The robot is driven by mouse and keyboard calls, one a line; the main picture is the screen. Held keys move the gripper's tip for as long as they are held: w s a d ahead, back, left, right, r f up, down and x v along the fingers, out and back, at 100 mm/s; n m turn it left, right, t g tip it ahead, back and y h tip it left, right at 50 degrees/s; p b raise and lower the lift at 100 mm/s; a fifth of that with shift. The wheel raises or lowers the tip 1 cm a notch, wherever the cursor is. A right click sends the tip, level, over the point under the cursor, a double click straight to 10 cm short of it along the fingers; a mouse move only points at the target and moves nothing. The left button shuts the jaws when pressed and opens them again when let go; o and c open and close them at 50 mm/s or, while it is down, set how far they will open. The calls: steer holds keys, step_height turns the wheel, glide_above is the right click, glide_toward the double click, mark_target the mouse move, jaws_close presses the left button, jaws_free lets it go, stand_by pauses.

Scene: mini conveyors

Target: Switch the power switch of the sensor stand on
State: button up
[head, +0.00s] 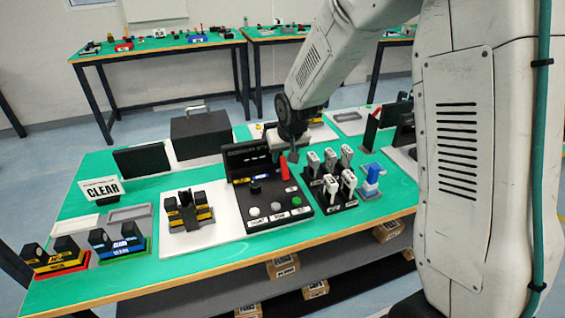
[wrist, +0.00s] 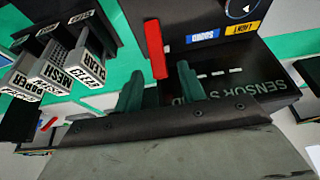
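The sensor stand (head: 277,210) is a black console with a raised back panel, in the middle of the table in the head view. Its top lettering (wrist: 238,95) reads upside down in the wrist view. A red lever (head: 284,168) stands at the console's right side; it also shows in the wrist view (wrist: 155,45). I take it for the power switch, but its label is not readable. My gripper (wrist: 161,77) is open and empty, its two dark green fingers apart. The lever's near end lies by the gap between the fingertips; contact cannot be told. My gripper (head: 294,155) hangs just above the lever in the head view.
A rack of grey-white labelled handles (head: 331,180) stands close right of the console, with a blue-topped item (head: 371,178) beyond. A black and yellow block (head: 188,213) is left of it. A black case (head: 201,135) stands behind. Free green table shows at front.

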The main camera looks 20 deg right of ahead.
mark_target(284, 158)
steer(key=shift+x, duration=2.25)
jaws_close()
